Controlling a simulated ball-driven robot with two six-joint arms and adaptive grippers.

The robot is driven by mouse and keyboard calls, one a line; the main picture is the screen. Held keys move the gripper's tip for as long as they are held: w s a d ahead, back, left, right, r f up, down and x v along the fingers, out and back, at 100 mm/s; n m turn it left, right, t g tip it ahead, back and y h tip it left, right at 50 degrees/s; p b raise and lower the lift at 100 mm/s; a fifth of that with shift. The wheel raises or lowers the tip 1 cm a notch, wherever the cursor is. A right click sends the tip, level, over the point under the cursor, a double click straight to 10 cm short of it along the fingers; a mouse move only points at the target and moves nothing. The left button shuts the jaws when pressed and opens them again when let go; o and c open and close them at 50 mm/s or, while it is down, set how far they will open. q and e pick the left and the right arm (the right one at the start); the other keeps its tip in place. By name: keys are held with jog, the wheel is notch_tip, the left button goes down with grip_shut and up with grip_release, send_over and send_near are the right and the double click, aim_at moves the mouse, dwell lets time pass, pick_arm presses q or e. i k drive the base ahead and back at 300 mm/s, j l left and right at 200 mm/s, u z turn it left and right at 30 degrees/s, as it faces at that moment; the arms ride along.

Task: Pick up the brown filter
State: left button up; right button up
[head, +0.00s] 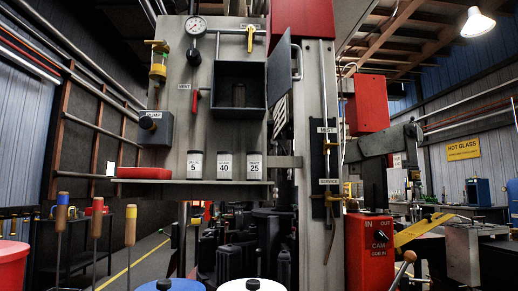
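An open dark box (218,84) is mounted on the grey panel, with its door (297,62) swung out to the right. Inside it stands a small dark, slightly brownish cylinder (239,95), which may be the brown filter; the shade makes its colour hard to tell. On the shelf below stand three dark canisters with white labels, marked 5 (195,165), 40 (224,166) and 25 (254,166). Neither of my grippers shows in the head view.
The shelf (200,183) also holds a red tray (144,173) at its left end. A gauge (195,26), a red-handled valve (196,100) and a yellow-handled valve (250,38) sit around the box.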

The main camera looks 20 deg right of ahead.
aim_at(238, 96)
jog(key=l+u, duration=0.15)
jog(key=l, duration=0.35)
jog(key=k+l+u, duration=0.1)
jog(key=l, duration=0.35)
jog(key=k+l+u, duration=0.15)
jog(key=l, duration=0.35)
jog(key=l+u, duration=0.1)
jog(key=l, duration=0.4)
jog(key=k+l+u, duration=0.15)
jog(key=l, duration=0.3)
